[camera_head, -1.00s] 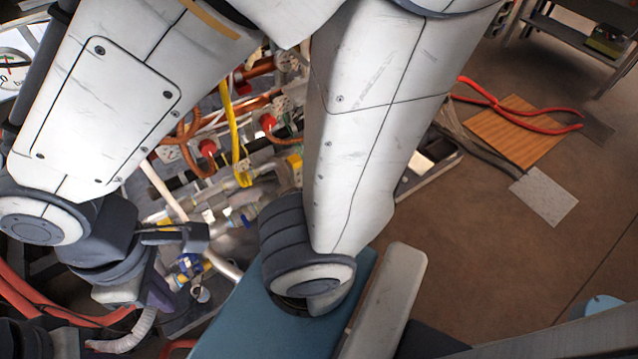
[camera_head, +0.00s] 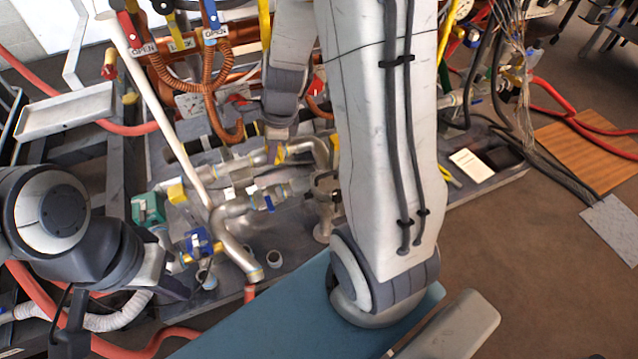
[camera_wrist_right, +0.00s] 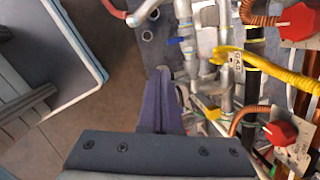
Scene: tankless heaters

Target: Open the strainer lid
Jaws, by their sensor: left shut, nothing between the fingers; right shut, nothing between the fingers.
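Metal pipework (camera_head: 228,218) with bends, blue valve handles and short open fittings stands low in the middle of the head view. I cannot tell for sure which part is the strainer or its lid. My left gripper (camera_head: 175,290) is shut and empty at the lower left, beside the low fittings; its tips are small and dark. My right gripper (camera_wrist_right: 163,75) is shut and empty in the right wrist view, its purple fingers in front of the silver pipes (camera_wrist_right: 192,60). My right arm covers part of the pipework in the head view.
Red valve handles (camera_wrist_right: 280,133) and a yellow hose (camera_wrist_right: 275,70) are close to the right gripper. Copper coiled hoses (camera_head: 205,80) and a long white pipe (camera_head: 155,110) rise behind. Red hoses (camera_head: 30,300) run at left. Brown floor (camera_head: 540,260) is open at right.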

